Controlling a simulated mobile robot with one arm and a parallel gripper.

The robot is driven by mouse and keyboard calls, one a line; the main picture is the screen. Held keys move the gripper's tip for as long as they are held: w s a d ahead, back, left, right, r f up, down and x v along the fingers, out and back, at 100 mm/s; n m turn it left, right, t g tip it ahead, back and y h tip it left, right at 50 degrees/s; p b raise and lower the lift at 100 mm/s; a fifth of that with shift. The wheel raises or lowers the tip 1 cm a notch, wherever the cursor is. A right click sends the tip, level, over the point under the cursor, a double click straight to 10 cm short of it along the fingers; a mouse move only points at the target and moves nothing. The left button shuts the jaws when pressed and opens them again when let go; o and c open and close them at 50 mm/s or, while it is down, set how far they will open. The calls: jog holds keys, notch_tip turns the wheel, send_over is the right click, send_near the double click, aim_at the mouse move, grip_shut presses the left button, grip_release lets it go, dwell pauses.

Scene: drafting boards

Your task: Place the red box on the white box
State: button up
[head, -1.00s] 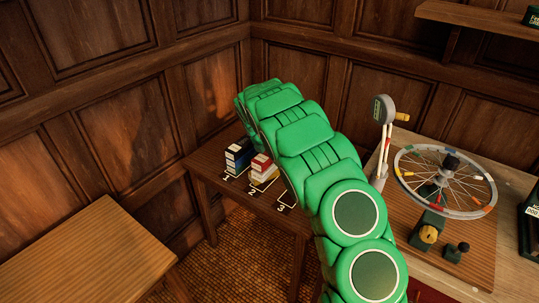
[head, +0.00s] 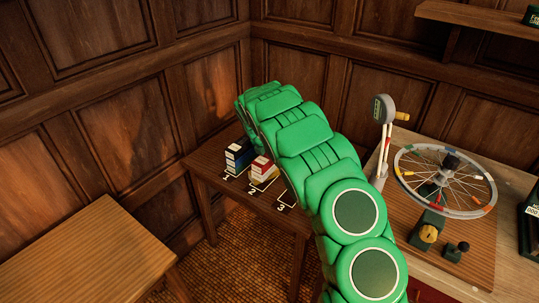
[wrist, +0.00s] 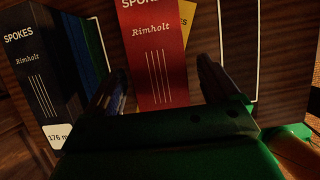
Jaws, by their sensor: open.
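The red box (head: 261,162), marked "Rimholt", sits on top of a small stack with pale layers at mark 2 on the low table. In the wrist view the red box (wrist: 157,55) lies between the two fingers of my gripper (wrist: 162,75), which is open. I cannot tell whether the fingers touch it. Part of a yellow box (wrist: 187,14) shows behind the red one. A pale layer (head: 264,176) under the red box may be the white box; I cannot tell for sure. My green arm hides the gripper in the head view.
A stack with black and blue boxes (head: 238,155) stands close on the left, at mark 1; its black box (wrist: 45,70) also shows in the wrist view. The outlined spot at mark 3 (head: 287,199) looks bare where visible. A spoked wheel (head: 445,181) stands on the right bench.

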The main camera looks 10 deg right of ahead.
jog(key=v, duration=1.2)
